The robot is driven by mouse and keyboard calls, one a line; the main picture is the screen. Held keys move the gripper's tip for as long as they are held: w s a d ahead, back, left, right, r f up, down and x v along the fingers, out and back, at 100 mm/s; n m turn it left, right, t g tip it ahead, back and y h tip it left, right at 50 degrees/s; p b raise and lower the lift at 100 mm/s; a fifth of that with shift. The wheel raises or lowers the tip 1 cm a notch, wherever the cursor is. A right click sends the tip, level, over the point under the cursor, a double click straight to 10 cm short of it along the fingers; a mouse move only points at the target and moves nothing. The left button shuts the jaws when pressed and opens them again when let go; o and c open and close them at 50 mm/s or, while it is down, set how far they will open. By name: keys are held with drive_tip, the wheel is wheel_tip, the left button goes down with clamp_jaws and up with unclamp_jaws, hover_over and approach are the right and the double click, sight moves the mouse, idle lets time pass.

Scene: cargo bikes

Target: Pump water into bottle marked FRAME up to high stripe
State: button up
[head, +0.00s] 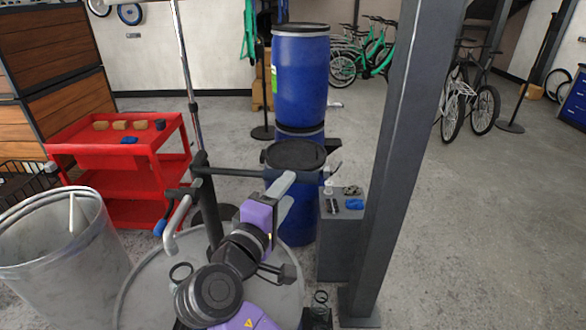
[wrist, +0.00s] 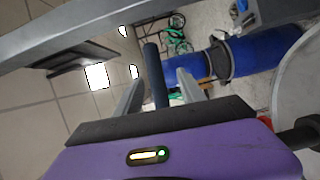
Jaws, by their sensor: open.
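A drum (head: 140,285) with a pale grey top stands at the front, partly hidden by my arm. A dark hand pump (head: 204,185) rises from it, with a curved silver spout (head: 172,235) on its left and a dark lever (head: 232,171) reaching right. My gripper (head: 289,189) is open near the lever's right end. In the wrist view, a dark bar (wrist: 156,75), apparently the lever, shows between the open fingers (wrist: 160,78), and contact cannot be told. No bottle with a readable FRAME mark or stripe shows.
A grey cabinet (head: 341,245) with small items and a blue cloth (head: 354,204) stands right of the drum, beside a grey post (head: 397,150). Blue barrels (head: 300,70) stand behind.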

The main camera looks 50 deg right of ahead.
drive_tip(key=p+x, duration=0.1)
drive_tip(key=x, duration=0.7)
drive_tip(key=shift+r+p, duration=0.4)
clamp_jaws()
idle(1.1)
